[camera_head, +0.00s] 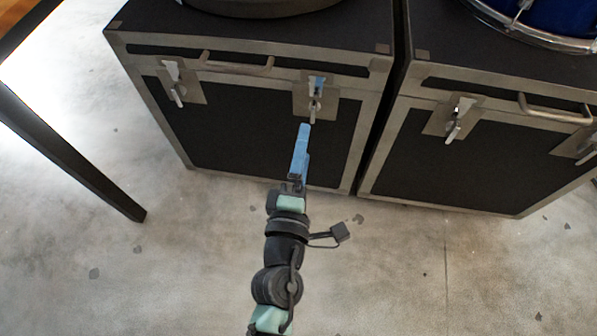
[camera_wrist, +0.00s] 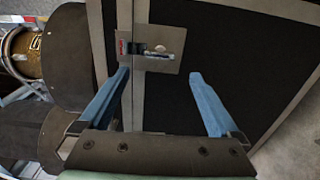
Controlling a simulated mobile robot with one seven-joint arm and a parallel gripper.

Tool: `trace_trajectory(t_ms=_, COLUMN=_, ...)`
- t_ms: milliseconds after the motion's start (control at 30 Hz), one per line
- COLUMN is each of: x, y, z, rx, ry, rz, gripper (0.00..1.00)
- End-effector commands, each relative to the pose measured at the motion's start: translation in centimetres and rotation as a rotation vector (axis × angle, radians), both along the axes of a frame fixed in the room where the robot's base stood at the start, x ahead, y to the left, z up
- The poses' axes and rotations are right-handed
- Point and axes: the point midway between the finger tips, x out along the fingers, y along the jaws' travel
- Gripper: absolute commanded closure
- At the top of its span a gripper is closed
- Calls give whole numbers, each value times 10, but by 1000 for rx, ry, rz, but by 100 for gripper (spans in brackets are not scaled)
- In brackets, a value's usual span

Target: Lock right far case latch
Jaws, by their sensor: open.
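Two black cases with metal edges stand side by side. The left case (camera_head: 255,130) has a left latch (camera_head: 176,84) and a right latch (camera_head: 313,108) on its front. The right latch has a metal plate, a blue patch near its top and a lever hanging down. My gripper (camera_head: 304,128) is just below and in front of this latch. In the wrist view, my gripper (camera_wrist: 160,73) is open and empty, its two blue fingers apart. The latch (camera_wrist: 160,53) lies beyond the fingertips, between them, apparently untouched. I cannot tell whether it is locked.
The right case (camera_head: 480,150) has a latch (camera_head: 456,122), a handle (camera_head: 555,112) and another latch at the picture's right edge. The left case has a handle (camera_head: 236,65) between its latches. A dark table leg (camera_head: 75,150) is at left. The floor in front is clear.

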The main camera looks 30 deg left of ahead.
Motion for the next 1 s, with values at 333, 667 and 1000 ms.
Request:
trace_trajectory(t_ms=333, x=-42, y=-13, z=-1, rx=0, ry=1, rz=-2, gripper=3)
trace_trajectory(t_ms=667, x=-47, y=-13, z=0, rx=-1, ry=-1, rz=1, gripper=3)
trace_trajectory(t_ms=1000, x=-46, y=-13, z=0, rx=-1, ry=0, rz=0, gripper=3)
